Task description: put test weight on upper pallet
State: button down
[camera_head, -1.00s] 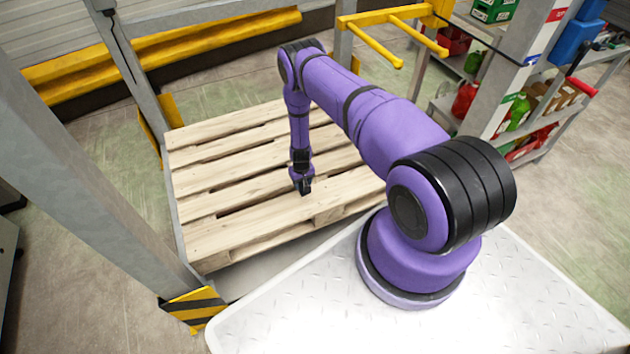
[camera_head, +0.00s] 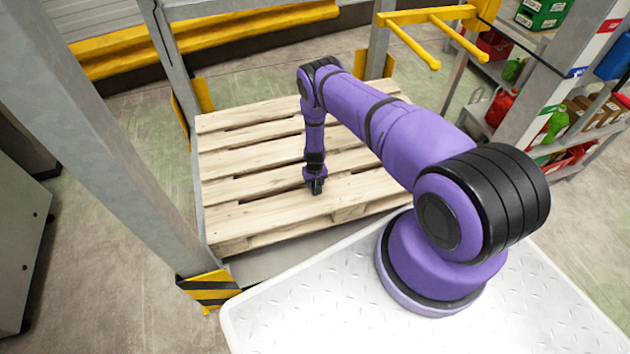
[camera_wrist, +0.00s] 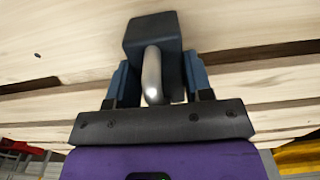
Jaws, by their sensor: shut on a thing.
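The test weight is a dark grey block (camera_wrist: 152,33) with a curved silver handle (camera_wrist: 152,75). In the wrist view my gripper (camera_wrist: 158,82) is shut on it, with a blue-padded finger on each side of the handle. In the head view my gripper (camera_head: 316,178) points down over the front middle part of a wooden pallet (camera_head: 250,212). The small dark weight (camera_head: 317,188) shows at its tip, low over the slats. I cannot tell whether it touches them. The pallet is the only one in view and has no other load on it.
Grey posts (camera_head: 105,150) frame the pallet, one with a yellow-black striped guard (camera_head: 210,290) at its foot. A yellow forked bracket (camera_head: 430,35) stands behind right. Shelves with red and green containers (camera_head: 550,125) are at right. Most of the pallet is bare.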

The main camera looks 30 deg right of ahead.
jog(key=c, duration=0.5)
grip_release()
notch_tip(320, 180, up, 12)
jog(key=shift+r, duration=0.15)
